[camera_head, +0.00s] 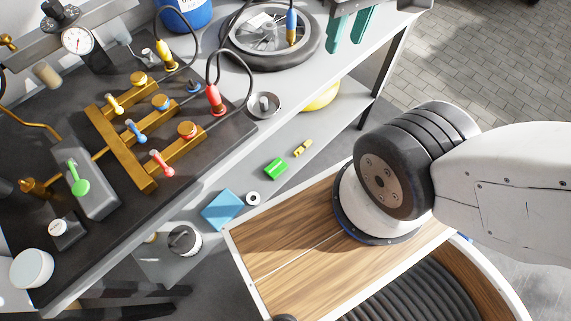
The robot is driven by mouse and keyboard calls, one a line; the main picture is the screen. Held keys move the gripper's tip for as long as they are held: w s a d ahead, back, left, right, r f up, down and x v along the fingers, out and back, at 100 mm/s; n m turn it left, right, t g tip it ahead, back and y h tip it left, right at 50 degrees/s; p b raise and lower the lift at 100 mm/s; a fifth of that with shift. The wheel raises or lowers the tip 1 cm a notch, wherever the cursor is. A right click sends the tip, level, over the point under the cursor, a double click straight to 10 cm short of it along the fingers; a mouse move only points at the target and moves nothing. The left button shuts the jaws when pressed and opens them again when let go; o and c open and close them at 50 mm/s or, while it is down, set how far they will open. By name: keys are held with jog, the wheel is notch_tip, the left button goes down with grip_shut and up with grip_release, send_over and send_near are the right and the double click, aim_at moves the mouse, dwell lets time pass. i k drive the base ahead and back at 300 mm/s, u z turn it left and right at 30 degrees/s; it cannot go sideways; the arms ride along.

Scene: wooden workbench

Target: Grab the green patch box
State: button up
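The green patch box (275,168) is a small bright green block. It lies on the grey lower shelf below the workbench's front edge, left of centre in the picture's middle band. My gripper (346,44) shows at the top edge as a grey body with two teal fingers. The fingers are apart with nothing visible between them. It is above and to the right of the green box in the picture, well apart from it. The upper part of the gripper is cut off by the frame.
Near the green box lie a small yellow piece (303,148), a white ring (253,198) and a blue box (222,210). A yellow round thing (321,97) is partly under the bench edge. Above are a wheel (262,48), a metal dish (264,105) and a brass valve manifold (128,150).

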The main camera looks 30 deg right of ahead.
aim_at(275, 170)
jog(key=u, duration=1.1)
jog(key=k, duration=1.25)
jog(key=z, duration=1.15)
jog(key=i, duration=0.5)
